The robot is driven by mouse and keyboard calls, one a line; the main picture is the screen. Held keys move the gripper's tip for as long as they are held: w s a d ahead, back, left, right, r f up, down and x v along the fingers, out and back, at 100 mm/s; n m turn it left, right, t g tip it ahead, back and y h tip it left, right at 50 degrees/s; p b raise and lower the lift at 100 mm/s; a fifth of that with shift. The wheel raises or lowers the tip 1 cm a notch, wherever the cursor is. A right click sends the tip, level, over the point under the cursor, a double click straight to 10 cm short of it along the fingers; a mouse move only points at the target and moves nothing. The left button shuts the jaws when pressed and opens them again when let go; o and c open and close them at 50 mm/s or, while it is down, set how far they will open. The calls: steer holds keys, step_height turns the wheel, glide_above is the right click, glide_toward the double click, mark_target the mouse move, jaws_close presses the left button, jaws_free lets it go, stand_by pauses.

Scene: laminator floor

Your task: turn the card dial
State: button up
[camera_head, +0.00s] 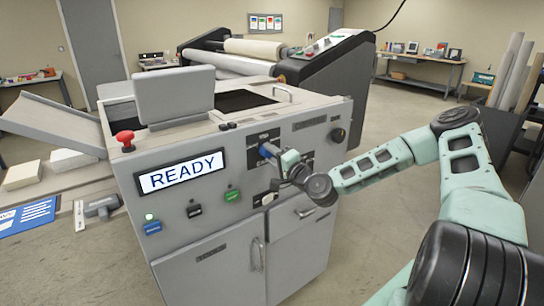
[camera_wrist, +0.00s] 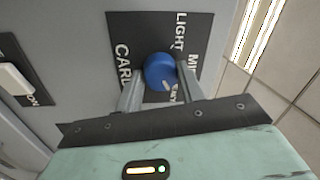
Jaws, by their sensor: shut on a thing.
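The card dial (camera_wrist: 160,70) is a round blue knob on a black label plate (camera_wrist: 125,30) on the grey machine front. The plate reads "LIGHT" at top right and "CARD" at left; a label starting "MI" is at right, partly covered. Another label below the knob is mostly hidden. A pale pointer mark shows on the knob's lower edge in the wrist view. My gripper (camera_wrist: 162,76) is shut on the knob, one finger on each side. In the head view my gripper (camera_head: 288,162) reaches the machine's front panel and hides most of the dial.
The machine's display (camera_head: 181,172) reads "READY". Open floor lies right of the machine.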

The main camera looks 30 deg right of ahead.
steer(key=o, duration=1)
steer(key=shift+c, duration=0.2)
steer(key=s+d+f+p, duration=0.1)
steer(key=s, duration=1.6)
steer(key=shift+s+d+f+p, duration=0.2)
steer(key=shift+d+f+p, duration=0.1)
steer(key=shift+p, duration=0.1)
